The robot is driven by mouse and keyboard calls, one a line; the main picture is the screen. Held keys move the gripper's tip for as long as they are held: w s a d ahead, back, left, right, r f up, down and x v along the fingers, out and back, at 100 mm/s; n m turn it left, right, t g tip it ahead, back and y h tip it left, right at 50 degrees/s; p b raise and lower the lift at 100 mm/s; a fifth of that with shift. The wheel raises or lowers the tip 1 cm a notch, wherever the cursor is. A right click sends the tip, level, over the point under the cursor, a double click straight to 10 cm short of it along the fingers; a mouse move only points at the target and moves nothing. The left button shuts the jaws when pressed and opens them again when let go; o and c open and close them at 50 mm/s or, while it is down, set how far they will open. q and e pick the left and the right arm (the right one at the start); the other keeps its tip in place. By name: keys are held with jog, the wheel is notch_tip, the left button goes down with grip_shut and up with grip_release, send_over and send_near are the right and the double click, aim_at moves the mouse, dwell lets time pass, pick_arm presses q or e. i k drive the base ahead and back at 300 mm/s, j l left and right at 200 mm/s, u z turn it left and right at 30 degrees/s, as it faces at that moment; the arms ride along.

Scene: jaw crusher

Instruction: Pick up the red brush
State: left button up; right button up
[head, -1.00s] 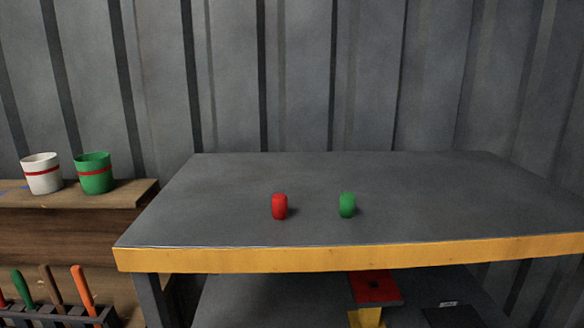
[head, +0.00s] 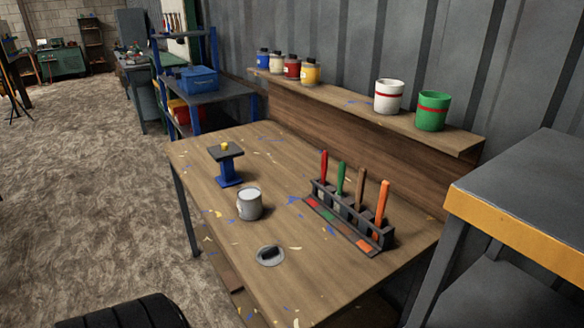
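The red brush (head: 324,166) stands upright by its handle at the left end of a dark brush rack (head: 346,226) on the wooden workbench. A green brush (head: 341,179), a brown brush (head: 359,197) and an orange brush (head: 382,203) stand beside it, in that order to the right. The lower parts of the brushes are partly hidden by the rack. Neither of my grippers shows in the head view.
On the workbench (head: 205,168) are a grey can (head: 249,204), a blue stand (head: 228,166) and a round lid (head: 270,256). A shelf behind holds several paint jars, a white bucket (head: 390,96) and a green bucket (head: 432,111). A metal table (head: 520,190) stands right. The floor at left is open.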

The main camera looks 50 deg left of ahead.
aim_at(324, 162)
jog(key=k+j+u, duration=0.15)
jog(key=u, duration=1.15)
